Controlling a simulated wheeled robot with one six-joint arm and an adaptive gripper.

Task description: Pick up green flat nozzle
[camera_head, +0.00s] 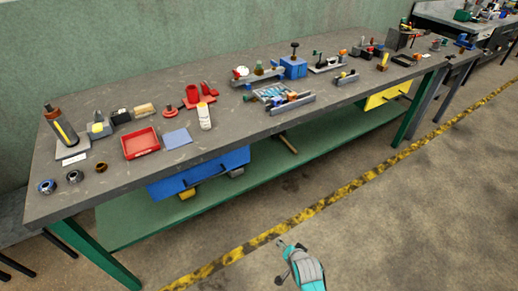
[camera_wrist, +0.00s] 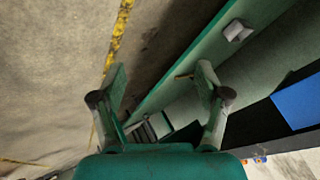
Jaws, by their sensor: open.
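I cannot make out a green flat nozzle for certain in either view; the small parts on the workbench (camera_head: 235,125) are too small to tell. My gripper (camera_head: 281,243) is in front of the bench, over the floor and apart from the bench parts. In the wrist view my gripper (camera_wrist: 161,72) has its two fingers spread wide with nothing between them.
A red tray (camera_head: 141,144), a blue flat piece (camera_head: 177,138) and a bottle-like tool (camera_head: 61,127) stand on the bench's left half. A blue drawer (camera_head: 200,172) hangs below. A yellow floor line (camera_head: 345,190) runs along the front. The floor there is clear.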

